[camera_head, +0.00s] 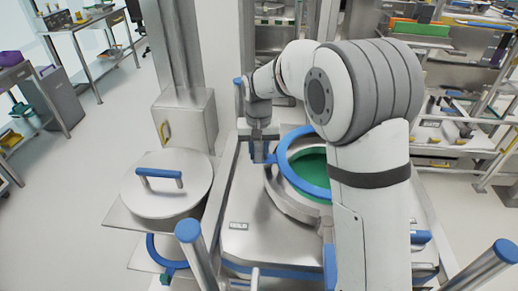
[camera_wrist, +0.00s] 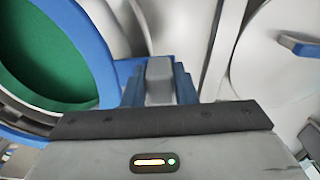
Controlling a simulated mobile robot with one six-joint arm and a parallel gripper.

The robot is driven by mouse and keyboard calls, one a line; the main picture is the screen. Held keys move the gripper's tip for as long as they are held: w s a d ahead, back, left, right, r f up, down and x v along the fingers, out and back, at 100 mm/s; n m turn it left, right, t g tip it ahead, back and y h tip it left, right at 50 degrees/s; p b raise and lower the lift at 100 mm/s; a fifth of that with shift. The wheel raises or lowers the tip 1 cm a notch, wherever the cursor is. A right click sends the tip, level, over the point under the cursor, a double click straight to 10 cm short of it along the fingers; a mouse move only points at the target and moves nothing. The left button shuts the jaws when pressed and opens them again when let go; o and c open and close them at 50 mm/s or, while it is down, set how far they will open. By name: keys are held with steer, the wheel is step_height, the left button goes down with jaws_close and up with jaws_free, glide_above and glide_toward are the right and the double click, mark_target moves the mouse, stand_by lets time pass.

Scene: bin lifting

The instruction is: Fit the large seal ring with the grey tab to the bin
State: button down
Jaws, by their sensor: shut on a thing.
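My gripper (camera_head: 263,156) is shut on the grey tab (camera_wrist: 160,78) of the large blue seal ring (camera_head: 304,187), at the ring's left side. In the wrist view the tab sits between the two blue fingers, and the ring (camera_wrist: 100,62) curves away to the left. The ring is over the round mouth of the steel bin (camera_head: 284,202), whose green inside shows through it. The ring looks roughly centred there; whether it touches the rim I cannot tell. My arm hides the ring's right part and the bin's right side.
A round steel lid (camera_head: 140,200) with a blue handle lies on a shelf to the left. Below it, another blue ring (camera_head: 153,247) is partly visible. A steel box (camera_head: 187,118) with a yellow handle stands behind. Blue-capped posts (camera_head: 188,231) rise at the front.

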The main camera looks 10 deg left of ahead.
mark_target(258, 162)
steer(key=shift+s+a+f+b, duration=0.1)
steer(key=shift+f+b, duration=1.55)
steer(key=shift+f, duration=1.1)
steer(key=shift+r, duration=0.3)
steer(key=shift+f, duration=0.2)
steer(key=c, duration=1.1)
jaws_free()
step_height(258, 162, up, 8)
steer(key=shift+f+b, duration=0.1)
steer(key=shift+b, duration=0.45)
